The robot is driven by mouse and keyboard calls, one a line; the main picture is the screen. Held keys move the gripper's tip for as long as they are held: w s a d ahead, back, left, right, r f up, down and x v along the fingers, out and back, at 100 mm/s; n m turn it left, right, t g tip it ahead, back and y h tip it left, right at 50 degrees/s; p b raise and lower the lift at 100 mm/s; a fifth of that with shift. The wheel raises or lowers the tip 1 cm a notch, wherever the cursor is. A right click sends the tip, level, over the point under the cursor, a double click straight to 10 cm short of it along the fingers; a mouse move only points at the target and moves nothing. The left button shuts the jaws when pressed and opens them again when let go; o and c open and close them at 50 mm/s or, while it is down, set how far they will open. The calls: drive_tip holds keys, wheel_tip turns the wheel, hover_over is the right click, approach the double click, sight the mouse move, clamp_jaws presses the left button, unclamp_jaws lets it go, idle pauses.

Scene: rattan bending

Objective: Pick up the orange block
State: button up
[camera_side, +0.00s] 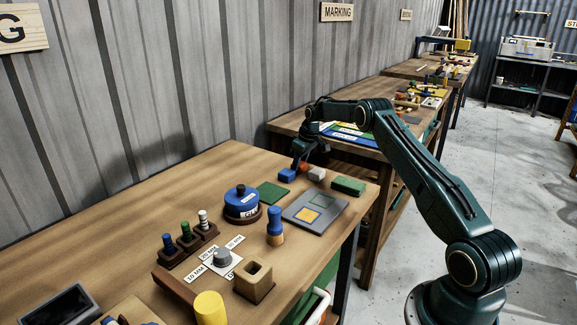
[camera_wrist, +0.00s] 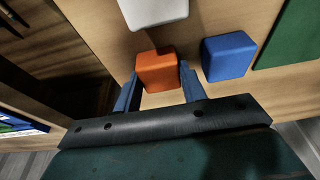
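The orange block (camera_wrist: 157,70) lies on the wooden table between my two blue fingers in the wrist view. In the side view the orange block (camera_side: 304,168) is small and partly hidden, between a blue block and a white block. My gripper (camera_wrist: 158,72) is open, with one finger on each side of the orange block and the fingertips close to its sides. I cannot tell whether they touch it. In the side view my gripper (camera_side: 299,163) reaches down at the table's far end.
A blue block (camera_wrist: 228,56) stands close to the right finger, and a white block (camera_wrist: 153,10) is just beyond the orange one. A green piece (camera_wrist: 292,38) is farther right. The table edge is close by on the left. A grey plate (camera_side: 328,217) lies nearer in the side view.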

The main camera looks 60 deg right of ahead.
drive_tip(key=shift+r, duration=0.15)
wheel_tip(320, 180, up, 10)
idle(0.8)
idle(0.5)
drive_tip(key=s+a+r, duration=0.5)
drive_tip(key=a+r, duration=0.4)
drive_tip(key=a, duration=0.2)
drive_tip(key=s+a+r, duration=0.2)
drive_tip(key=s+a, duration=0.9)
drive_tip(key=s, duration=0.1)
drive_tip(key=shift+s, duration=0.2)
drive_tip(key=shift+a, duration=0.1)
